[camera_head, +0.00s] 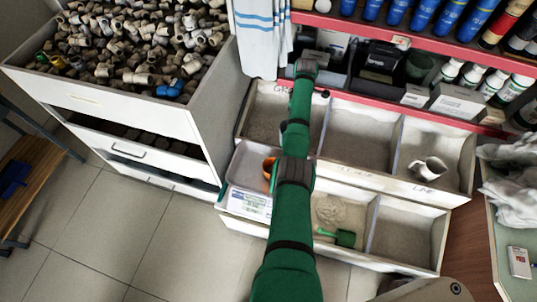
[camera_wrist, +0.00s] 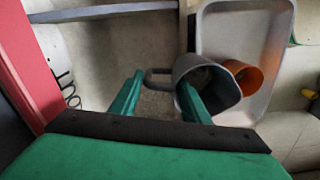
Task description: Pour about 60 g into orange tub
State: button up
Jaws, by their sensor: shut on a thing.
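The orange tub (camera_wrist: 246,74) sits in a pale grey tray (camera_wrist: 275,62) in the wrist view. In the head view the tub (camera_head: 268,173) is partly hidden by my arm. My gripper (camera_wrist: 160,88) shows as two green fingers on either side of the handle of a grey jug (camera_wrist: 222,95), and is shut on it. The jug is tilted, its mouth partly facing the wrist camera, and it overlaps the tub's left side in that view. Its contents are hard to make out. My arm hides the gripper and jug in the head view.
Drawer bins of sandy powder lie below the red shelf (camera_head: 350,105). A cabinet of pipe fittings (camera_head: 130,45) stands left. A printed label (camera_head: 250,204) is by the tray.

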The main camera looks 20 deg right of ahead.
jog(key=shift+w, duration=0.25)
